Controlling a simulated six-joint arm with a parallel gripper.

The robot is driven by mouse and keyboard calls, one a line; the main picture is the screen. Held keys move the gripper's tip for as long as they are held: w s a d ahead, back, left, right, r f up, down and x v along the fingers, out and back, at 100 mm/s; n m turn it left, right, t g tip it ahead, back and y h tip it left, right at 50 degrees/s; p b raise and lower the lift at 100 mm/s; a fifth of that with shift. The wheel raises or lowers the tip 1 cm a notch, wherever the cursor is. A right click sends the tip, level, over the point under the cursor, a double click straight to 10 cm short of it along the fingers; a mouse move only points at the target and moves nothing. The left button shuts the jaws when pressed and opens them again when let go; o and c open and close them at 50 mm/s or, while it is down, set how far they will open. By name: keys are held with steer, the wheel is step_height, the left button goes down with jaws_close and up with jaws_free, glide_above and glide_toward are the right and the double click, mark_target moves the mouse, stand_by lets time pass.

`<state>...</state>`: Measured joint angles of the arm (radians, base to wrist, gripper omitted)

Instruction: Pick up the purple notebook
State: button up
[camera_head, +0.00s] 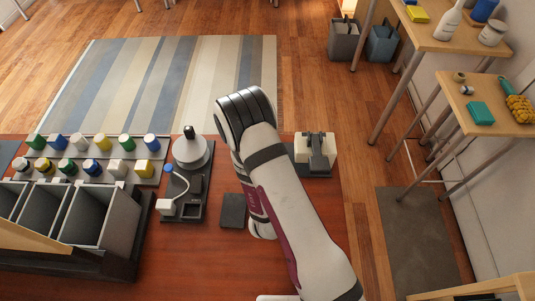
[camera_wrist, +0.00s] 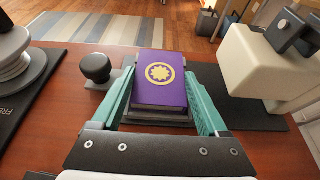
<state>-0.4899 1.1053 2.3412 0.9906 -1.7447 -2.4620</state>
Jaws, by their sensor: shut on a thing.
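The purple notebook (camera_wrist: 159,80), with a yellow emblem on its cover, lies between the two teal fingers of my gripper (camera_wrist: 161,95) in the wrist view. The fingers stand along its left and right sides and are shut on it. A dark, stepped base (camera_wrist: 157,120) shows under the notebook's near edge. I cannot tell whether the notebook touches it or is raised. In the head view my arm hides the notebook and the fingers.
A cream block with a dark clamp (camera_head: 300,148) stands close to the right of the gripper. A black knob (camera_wrist: 96,68) is close on the left, beyond it a round white device (camera_head: 190,153). Rows of small bottles and grey bins (camera_head: 103,218) fill the table's left.

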steer(key=w+a+r+n+g+y, duration=0.15)
steer(key=w+r+n+y, duration=0.35)
steer(key=r, duration=0.6)
steer(key=w+r+n+g+y, duration=0.3)
steer(key=w+r+n+y, duration=0.25)
steer(key=r, duration=0.55)
steer(key=s+d+f+n+g+y, duration=0.15)
steer(key=s+d+f, duration=0.25)
steer(key=s+d, duration=0.45)
steer(key=s+d+f+n+g, duration=0.25)
steer(key=s+d+f, duration=0.25)
steer(key=d, duration=0.6)
steer(key=s+d+f+n+g+y, duration=0.1)
steer(key=s+d+f+g, duration=0.25)
steer(key=s+d, duration=0.4)
step_height(320, 180, down, 7)
steer(key=s+a+n+g, duration=0.2)
steer(key=s+a+n, duration=0.1)
steer(key=shift+m+y, duration=0.25)
steer(key=shift+y, duration=0.05)
steer(key=a, duration=1.7)
steer(key=shift+a+f, duration=0.1)
steer(key=shift+f, duration=1.65)
